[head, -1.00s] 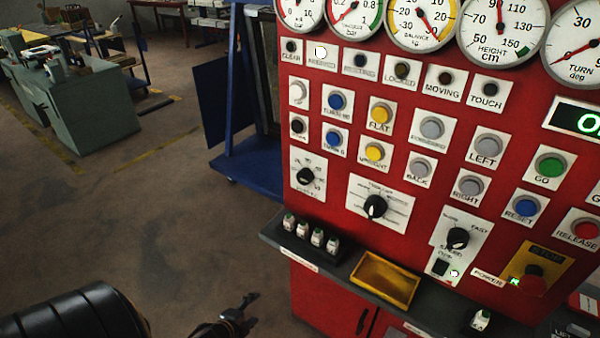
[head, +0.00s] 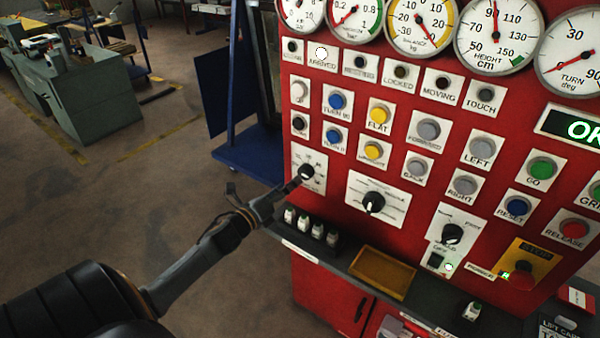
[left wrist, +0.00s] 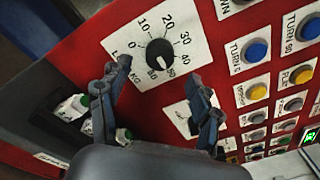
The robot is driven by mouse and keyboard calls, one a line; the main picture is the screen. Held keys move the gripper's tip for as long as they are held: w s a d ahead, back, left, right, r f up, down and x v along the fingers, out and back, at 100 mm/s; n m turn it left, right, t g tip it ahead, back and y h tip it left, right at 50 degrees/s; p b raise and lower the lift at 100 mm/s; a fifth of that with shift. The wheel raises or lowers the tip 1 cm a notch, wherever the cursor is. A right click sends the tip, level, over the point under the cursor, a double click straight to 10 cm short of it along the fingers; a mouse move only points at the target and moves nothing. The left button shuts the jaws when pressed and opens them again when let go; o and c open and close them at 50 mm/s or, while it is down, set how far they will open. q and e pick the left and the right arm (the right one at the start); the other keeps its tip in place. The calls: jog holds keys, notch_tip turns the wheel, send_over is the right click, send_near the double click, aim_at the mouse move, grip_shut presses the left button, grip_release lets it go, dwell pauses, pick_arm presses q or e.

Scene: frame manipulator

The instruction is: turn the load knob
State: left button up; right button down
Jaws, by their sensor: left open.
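The load knob (head: 307,172) is a round black knob on a white scale plate at the left of the red panel. In the left wrist view the knob (left wrist: 160,54) sits on its plate marked in kg, with numbers around it. My left gripper (head: 284,191) is in front of the plate, close to the knob. In the left wrist view its two fingers (left wrist: 158,72) are apart, one to each side of the knob and a little below it, with nothing between them. Contact with the knob cannot be told. My right gripper is not in view.
A second black knob (head: 373,201) and a speed knob (head: 452,234) are to the right. Coloured buttons fill the panel above. A dark ledge below carries several small white-and-green parts (head: 310,226) and a yellow tray (head: 383,272). Open floor lies left.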

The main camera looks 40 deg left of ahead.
aim_at(302, 173)
pick_arm(q)
jog(key=w+p, duration=0.1)
jog(key=w, duration=0.5)
jog(key=shift+w+d, duration=0.1)
jog(key=c, duration=1.1)
jog(key=shift+c, duration=0.2)
